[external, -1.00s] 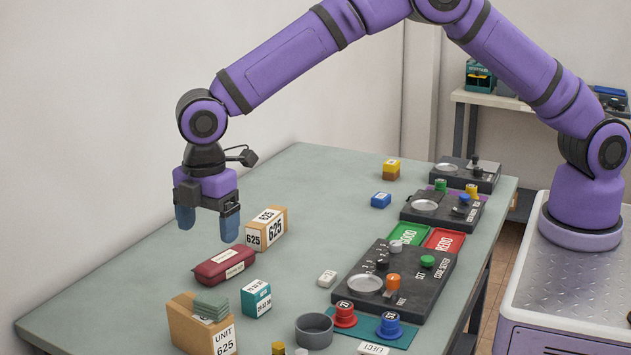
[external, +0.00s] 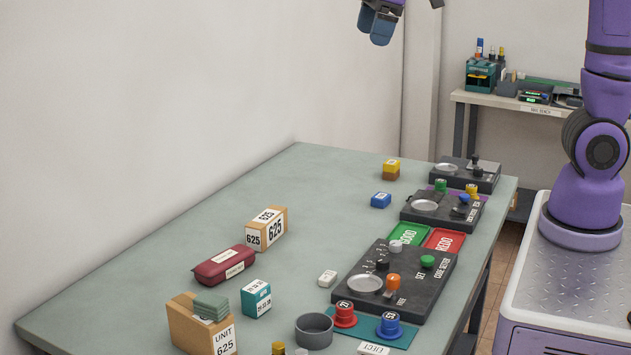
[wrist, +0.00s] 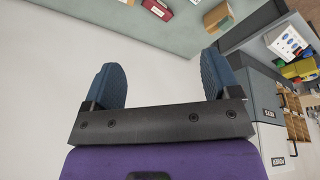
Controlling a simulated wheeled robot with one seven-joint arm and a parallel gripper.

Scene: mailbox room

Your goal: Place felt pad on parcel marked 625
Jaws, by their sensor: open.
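A tan parcel (external: 194,330) marked UNIT 625 stands at the near left of the table, with grey-green felt pads (external: 211,304) resting on its top. Whether they are one folded pad or several is hard to tell. A second tan parcel (external: 267,229) marked 625 stands farther back, beyond the dark red case, its top bare apart from a label. My gripper (external: 377,24) is high above the table near the picture's top edge, well away from both parcels. In the wrist view its fingers (wrist: 163,82) are spread apart with nothing between them.
A dark red case (external: 224,265) lies between the parcels, and a teal box (external: 256,298) stands right of the near one. A grey cup (external: 314,330) and dark control panels (external: 405,300) line the right side. The table's far left is clear.

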